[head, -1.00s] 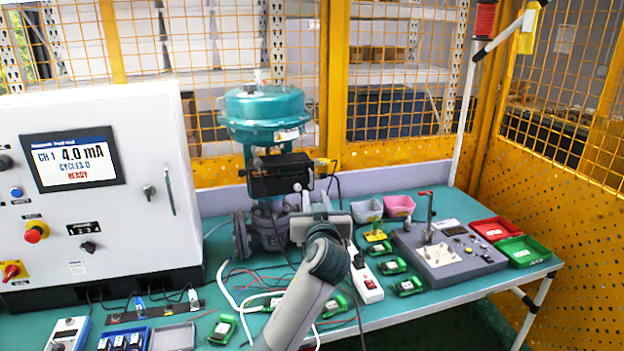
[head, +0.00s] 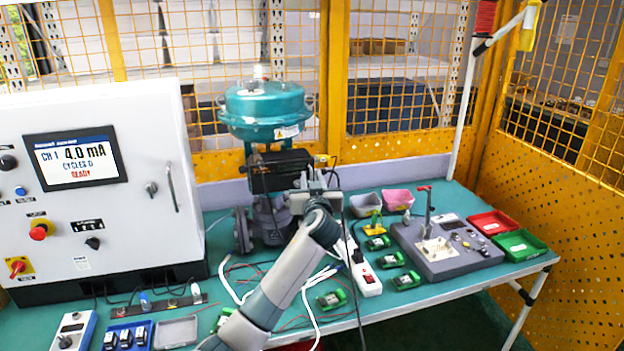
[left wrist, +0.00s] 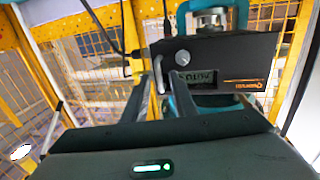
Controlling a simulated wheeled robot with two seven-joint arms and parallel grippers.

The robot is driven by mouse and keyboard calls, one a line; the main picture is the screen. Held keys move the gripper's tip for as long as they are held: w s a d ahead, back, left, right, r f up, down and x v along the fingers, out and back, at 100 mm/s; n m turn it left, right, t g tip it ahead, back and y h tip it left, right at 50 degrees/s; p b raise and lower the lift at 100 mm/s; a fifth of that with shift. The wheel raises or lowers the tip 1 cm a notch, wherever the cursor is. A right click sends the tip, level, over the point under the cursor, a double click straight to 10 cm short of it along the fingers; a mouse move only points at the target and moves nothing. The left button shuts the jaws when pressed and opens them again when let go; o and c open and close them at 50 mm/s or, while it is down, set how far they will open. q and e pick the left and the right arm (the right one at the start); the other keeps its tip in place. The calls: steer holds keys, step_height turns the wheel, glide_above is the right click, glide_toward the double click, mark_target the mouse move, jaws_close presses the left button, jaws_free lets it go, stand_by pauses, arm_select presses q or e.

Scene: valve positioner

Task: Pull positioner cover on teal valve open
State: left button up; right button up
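The teal valve (head: 264,108) stands on the bench, with the black positioner box (head: 282,170) mounted on its front below the teal top. In the left wrist view the positioner's dark front cover (left wrist: 225,65) looks closed, with a round knob, a small display and a pale upright handle (left wrist: 160,76) at its left side. My left gripper (head: 316,184) is in front of the box's right part. In the left wrist view its fingers (left wrist: 161,92) are apart, with the handle appearing between them; I cannot tell whether they touch it. My right gripper is not in view.
A white control cabinet (head: 90,185) stands to the left. A power strip (head: 364,272), green modules (head: 390,260) and a grey test fixture (head: 445,250) lie to the right. Cables run across the bench below my arm. A yellow mesh fence (head: 400,150) stands behind.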

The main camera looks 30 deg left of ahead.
arm_select(q)
jaws_close()
stand_by(1.3)
